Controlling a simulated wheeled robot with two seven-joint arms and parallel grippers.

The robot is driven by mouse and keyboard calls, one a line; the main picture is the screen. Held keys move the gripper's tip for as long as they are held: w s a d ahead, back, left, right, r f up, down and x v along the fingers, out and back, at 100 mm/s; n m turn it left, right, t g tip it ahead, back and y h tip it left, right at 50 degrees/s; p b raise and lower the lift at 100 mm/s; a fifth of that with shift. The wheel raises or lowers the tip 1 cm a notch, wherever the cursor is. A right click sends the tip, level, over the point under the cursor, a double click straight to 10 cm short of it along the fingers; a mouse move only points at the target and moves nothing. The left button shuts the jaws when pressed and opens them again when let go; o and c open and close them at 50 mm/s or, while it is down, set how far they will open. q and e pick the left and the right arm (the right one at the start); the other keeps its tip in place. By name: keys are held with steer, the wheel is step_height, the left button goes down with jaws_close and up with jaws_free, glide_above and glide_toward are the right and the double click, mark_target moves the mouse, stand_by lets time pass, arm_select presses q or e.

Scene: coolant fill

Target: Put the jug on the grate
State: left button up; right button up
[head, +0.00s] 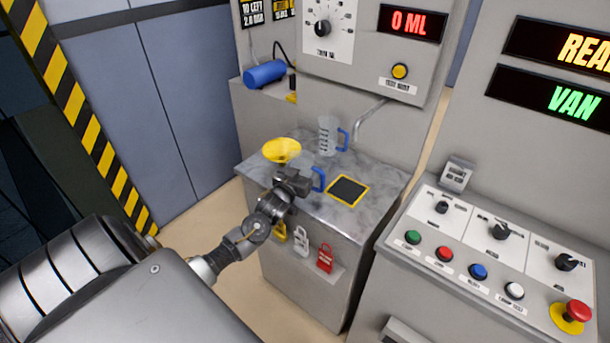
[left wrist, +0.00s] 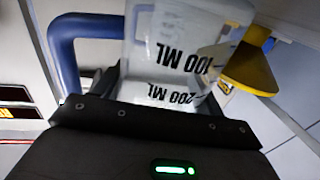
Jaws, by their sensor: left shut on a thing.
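A clear jug with a blue handle (head: 320,179) is in my left gripper (head: 294,180), above the left front part of the grey counter. In the left wrist view the jug (left wrist: 185,45) sits between the fingers, with black 100 ML and 200 ML marks. The gripper is shut on it. In the head view my gripper hides much of its body; I cannot tell if its base touches the counter. The grate (head: 348,190), a black square with a yellow border, is bare, right of the gripper. My right gripper is not in view.
A second clear jug with a blue handle (head: 328,136) stands at the back of the counter (head: 378,172), beside a metal spout (head: 368,119). A yellow funnel (head: 281,150) is just behind my gripper. A button console (head: 485,260) stands right.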

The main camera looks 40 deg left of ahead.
mark_target(303, 165)
arm_select(q)
steer(key=shift+r, duration=0.1)
steer(key=shift+r, duration=0.2)
step_height(303, 165, up, 2)
steer(key=shift+r+b, duration=0.15)
steer(key=shift+b, duration=0.6)
steer(key=s+d+r, duration=0.1)
steer(key=r, duration=0.1)
steer(key=s+d+r, duration=0.1)
steer(key=r, duration=0.1)
steer(key=s+d+r, duration=0.1)
steer(key=shift+s+r, duration=0.4)
steer(key=s+d+r+b, duration=0.2)
steer(key=s+d+r, duration=0.25)
steer(key=s, duration=0.25)
steer(key=s+d+f+m+h, duration=0.1)
steer(key=d+f+h, duration=0.1)
steer(key=d, duration=0.6)
steer(key=s+d+f+m+h, duration=0.1)
steer(key=s+d, duration=0.1)
steer(key=d, duration=0.6)
steer(key=shift+d+f+h, duration=0.35)
steer(key=shift+h, duration=0.05)
steer(key=shift+d, duration=0.5)
